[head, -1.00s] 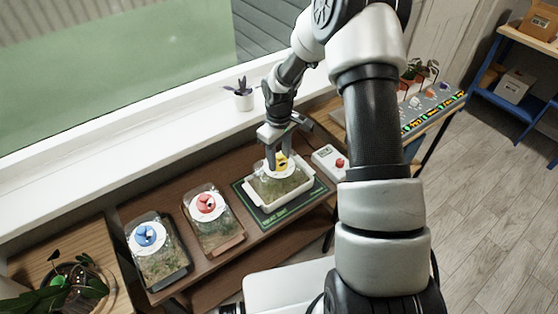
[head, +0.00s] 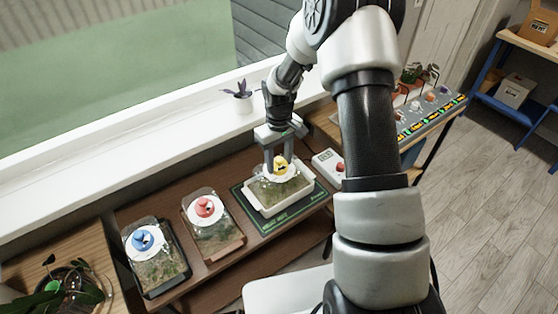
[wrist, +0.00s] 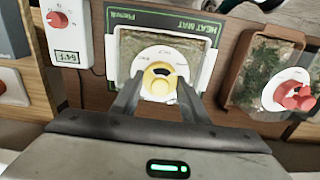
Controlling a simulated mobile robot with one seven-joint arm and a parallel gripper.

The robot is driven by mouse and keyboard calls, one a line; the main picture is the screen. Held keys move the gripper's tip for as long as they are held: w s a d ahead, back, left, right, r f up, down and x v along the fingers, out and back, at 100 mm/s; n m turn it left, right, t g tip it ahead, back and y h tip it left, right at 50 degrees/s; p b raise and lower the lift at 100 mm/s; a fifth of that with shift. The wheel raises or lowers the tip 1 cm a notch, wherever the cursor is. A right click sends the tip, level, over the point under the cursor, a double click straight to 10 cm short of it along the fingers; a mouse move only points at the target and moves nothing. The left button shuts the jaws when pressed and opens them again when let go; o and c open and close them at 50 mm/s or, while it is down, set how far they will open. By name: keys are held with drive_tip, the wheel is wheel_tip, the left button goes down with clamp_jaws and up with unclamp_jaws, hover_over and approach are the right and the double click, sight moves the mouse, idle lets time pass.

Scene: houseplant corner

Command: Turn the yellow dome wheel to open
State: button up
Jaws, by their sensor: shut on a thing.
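The yellow dome wheel (head: 281,162) sits on a white disc on top of a clear dome over a white tray (head: 303,200) of greenery. In the wrist view the yellow wheel (wrist: 159,78) shows between my fingers, with a dark slot near its middle. My gripper (head: 281,170) points down over the dome, its fingers shut on the wheel. In the wrist view the gripper's fingers (wrist: 158,95) come in from below on both sides of the wheel. The lettering on the disc is too small to read.
The tray stands on a green-edged heat mat (head: 262,222). A white thermostat box with a red knob (head: 329,165) is to its right. Domes with a red wheel (head: 205,207) and a blue wheel (head: 143,239) stand to the left. A potted plant (head: 243,97) is on the sill.

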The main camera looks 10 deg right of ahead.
drive_tip(key=o, duration=1.1)
drive_tip(key=shift+r+p, duration=0.3)
drive_tip(key=shift+r, duration=8.4)
drive_tip(key=s+r+m+t+p, duration=0.2)
drive_tip(key=s+r+t+p, duration=0.1)
drive_tip(key=s+r, duration=1.15)
drive_tip(key=s+r+t, duration=0.1)
drive_tip(key=s, duration=0.3)
drive_tip(key=s+r+m+p, duration=0.1)
drive_tip(key=s+r, duration=0.1)
drive_tip(key=s, duration=0.2)
drive_tip(key=s+r+m+t+p, duration=0.1)
drive_tip(key=s+r, duration=0.1)
drive_tip(key=s, duration=0.1)
drive_tip(key=shift+s+r+t, duration=0.2)
drive_tip(key=shift+s+t, duration=0.1)
drive_tip(key=shift+s, duration=0.1)
